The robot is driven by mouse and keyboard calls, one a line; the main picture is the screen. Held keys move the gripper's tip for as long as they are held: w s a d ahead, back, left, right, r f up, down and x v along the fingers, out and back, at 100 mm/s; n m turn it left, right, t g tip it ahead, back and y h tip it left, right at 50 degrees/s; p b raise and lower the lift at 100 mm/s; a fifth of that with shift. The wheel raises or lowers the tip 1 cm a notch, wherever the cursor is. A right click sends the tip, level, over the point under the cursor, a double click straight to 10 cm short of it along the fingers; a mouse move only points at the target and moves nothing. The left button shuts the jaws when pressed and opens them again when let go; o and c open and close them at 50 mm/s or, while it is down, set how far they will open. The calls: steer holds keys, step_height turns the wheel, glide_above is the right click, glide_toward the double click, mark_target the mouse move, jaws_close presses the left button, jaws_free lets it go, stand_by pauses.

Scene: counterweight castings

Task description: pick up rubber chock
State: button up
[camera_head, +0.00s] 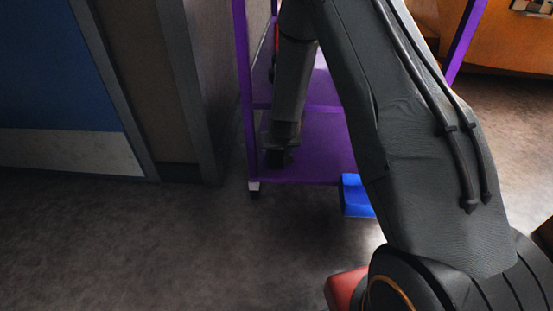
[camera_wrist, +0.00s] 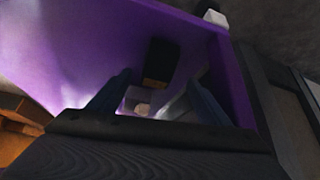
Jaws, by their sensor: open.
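A dark block (camera_wrist: 162,58) with a brownish end face, which looks like the rubber chock, lies on the purple lower shelf (camera_wrist: 75,50) in the wrist view. My gripper (camera_wrist: 158,84) is open, with one finger to the left and one to the right, just short of the block. I see no contact between fingers and block. In the head view my gripper (camera_head: 279,156) is low over the lower shelf (camera_head: 315,150) of a purple trolley. There the block cannot be told apart from the dark gripper.
Purple trolley posts (camera_head: 244,90) and an upper shelf (camera_head: 322,90) stand close around my arm. A grey wall corner (camera_head: 205,100) is to the left. The floor (camera_head: 150,240) at front left is clear.

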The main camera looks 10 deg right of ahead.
mark_target(278, 154)
steer(key=shift+b+x, duration=1.9)
steer(key=shift+x, duration=1.3)
steer(key=shift+s+d, duration=0.1)
steer(key=shift+d, duration=0.05)
steer(key=shift+c, duration=0.3)
steer(key=c, duration=1.2)
steer(key=shift+r, duration=0.15)
steer(key=shift+c, duration=0.2)
